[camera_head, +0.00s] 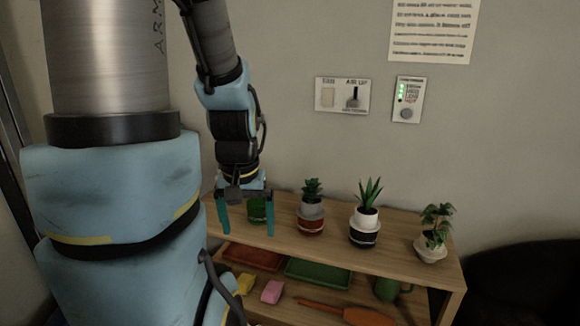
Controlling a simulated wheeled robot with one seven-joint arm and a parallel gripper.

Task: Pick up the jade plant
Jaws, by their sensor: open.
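Three potted plants stand in a row on the top of a wooden shelf. The left one is a dark green rosette plant (312,190) in a grey pot with a reddish-brown lower part. The middle one has spiky upright leaves (370,194) in a white pot with a dark lower part. The right one has branching stems and small leaves (437,215) in a whitish pot; it looks most like the jade plant, but I cannot be sure. My gripper (246,215) points down over the shelf's left end, open, left of all three plants. A green pot-like object (257,209) shows between its teal fingers; contact cannot be told.
The wooden shelf (400,215) has a lower level with a reddish tray (252,258), a green tray (317,273), yellow and pink items, an orange tool (345,312) and a green can (388,289). A wall with switch panels (342,95) rises behind. A dark chair-like shape is at right.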

